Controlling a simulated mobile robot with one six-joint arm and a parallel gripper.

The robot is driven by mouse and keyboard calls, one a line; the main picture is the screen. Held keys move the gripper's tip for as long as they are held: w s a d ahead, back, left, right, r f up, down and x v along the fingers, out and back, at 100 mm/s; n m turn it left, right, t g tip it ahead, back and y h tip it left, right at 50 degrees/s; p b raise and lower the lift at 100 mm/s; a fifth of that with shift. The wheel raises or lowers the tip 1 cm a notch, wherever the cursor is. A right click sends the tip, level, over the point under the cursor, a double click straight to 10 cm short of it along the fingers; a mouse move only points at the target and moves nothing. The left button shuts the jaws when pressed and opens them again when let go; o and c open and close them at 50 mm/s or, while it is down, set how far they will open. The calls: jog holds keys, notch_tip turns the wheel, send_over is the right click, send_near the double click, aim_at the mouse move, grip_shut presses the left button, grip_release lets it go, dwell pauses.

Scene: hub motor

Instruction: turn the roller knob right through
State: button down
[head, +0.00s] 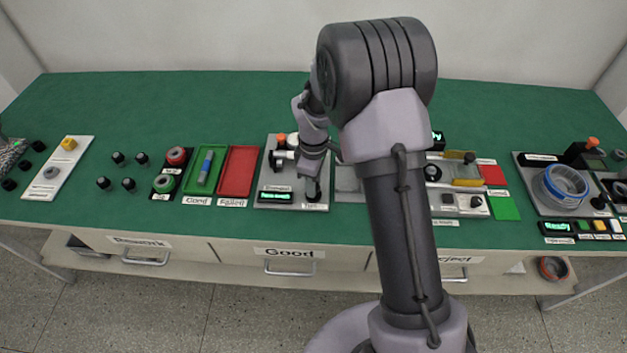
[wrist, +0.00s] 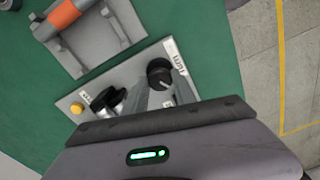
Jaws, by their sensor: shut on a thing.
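The roller knob (wrist: 159,71) is a round black knob on a light grey panel, beside a small printed label, in the wrist view. My gripper (wrist: 164,80) reaches it with two grey fingers, one on either side, and is shut on it. In the head view my gripper (head: 313,190) points down at the front right of the grey station (head: 268,172). There the knob is mostly hidden behind the fingers. A lit green display (head: 275,195) sits at the station's front left.
Black knob-like parts (wrist: 110,101) and a yellow button (wrist: 77,108) sit close to the left of my fingers. A grey fixture with an orange cylinder (wrist: 64,15) lies beyond. Green (head: 191,187) and red (head: 226,191) trays stand left of the station. The table's back is clear.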

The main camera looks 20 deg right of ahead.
jog(key=m, duration=0.3)
jog(key=shift+m, duration=0.3)
jog(key=m, duration=0.3)
jog(key=shift+m, duration=0.3)
jog(key=m, duration=0.3)
jog(key=shift+m, duration=0.4)
jog(key=m+b, duration=0.1)
jog(key=m, duration=0.3)
jog(key=m+b, duration=0.1)
jog(key=m, duration=0.4)
jog(key=shift+m, duration=0.4)
jog(key=m+b, duration=0.1)
jog(key=m, duration=0.4)
jog(key=shift+m, duration=0.3)
jog(key=c, duration=1)
grip_release()
jog(key=shift+c, duration=0.2)
